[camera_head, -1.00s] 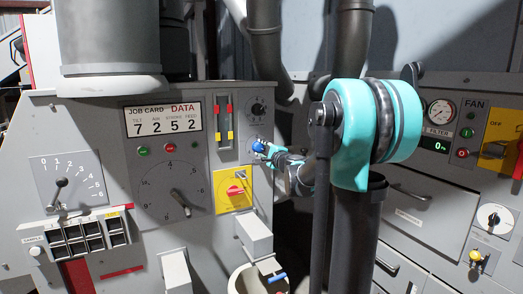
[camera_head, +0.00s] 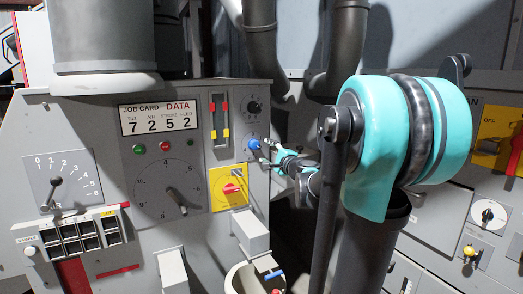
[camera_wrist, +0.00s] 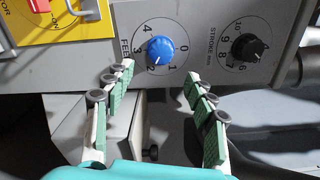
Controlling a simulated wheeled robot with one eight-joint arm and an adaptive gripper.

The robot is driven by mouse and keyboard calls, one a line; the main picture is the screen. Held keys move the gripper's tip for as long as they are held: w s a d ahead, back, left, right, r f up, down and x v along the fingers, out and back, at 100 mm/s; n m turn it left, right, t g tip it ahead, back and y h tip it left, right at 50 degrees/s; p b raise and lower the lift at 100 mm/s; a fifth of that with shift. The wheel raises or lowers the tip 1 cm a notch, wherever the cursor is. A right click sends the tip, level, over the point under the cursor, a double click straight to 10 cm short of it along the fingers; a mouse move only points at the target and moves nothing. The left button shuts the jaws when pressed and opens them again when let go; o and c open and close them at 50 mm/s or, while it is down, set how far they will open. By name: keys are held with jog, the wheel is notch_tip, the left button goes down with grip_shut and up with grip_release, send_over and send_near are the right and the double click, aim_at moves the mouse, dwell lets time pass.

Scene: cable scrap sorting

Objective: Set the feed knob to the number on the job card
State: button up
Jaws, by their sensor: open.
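The job card (camera_head: 159,119) on the grey panel reads 7 2 5 2, with 2 under FEED. The blue feed knob (camera_wrist: 160,49) sits on the panel, with numbers 0 to 4 around it. Its white mark points down and slightly left, near the 2. It also shows in the head view (camera_head: 254,143). My gripper (camera_wrist: 162,82) is open and empty. Its green-padded fingers are spread below the knob in the wrist view and apart from it. In the head view my gripper (camera_head: 270,150) is just right of the knob.
The black stroke knob (camera_wrist: 243,47) is right of the feed knob in the wrist view. A yellow plate with a red switch (camera_head: 232,188) and a grey box (camera_head: 251,235) are below it in the head view. A large dial (camera_head: 170,188) is to the left.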

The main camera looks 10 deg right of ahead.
jog(key=v, duration=0.3)
jog(key=shift+s+d, duration=0.1)
jog(key=shift+s, duration=0.1)
jog(key=s+a+f+n+g+y, duration=0.1)
jog(key=s+a+f+n+g, duration=0.4)
jog(key=f, duration=0.3)
jog(key=s+a+f+n+g, duration=0.2)
jog(key=s+a+f+n, duration=0.25)
jog(key=s+f, duration=0.35)
jog(key=s+d+f+n+g+h, duration=0.3)
jog(key=s+d+f+n, duration=0.1)
jog(key=s+f, duration=0.4)
jog(key=s+d+f+n+g+h, duration=0.3)
jog(key=s+d+f+n, duration=0.1)
jog(key=s+f, duration=0.4)
jog(key=shift+s+d+f+h, duration=0.2)
jog(key=shift+s+d+h, duration=0.1)
jog(key=shift+s+d, duration=0.35)
jog(key=shift+a, duration=0.1)
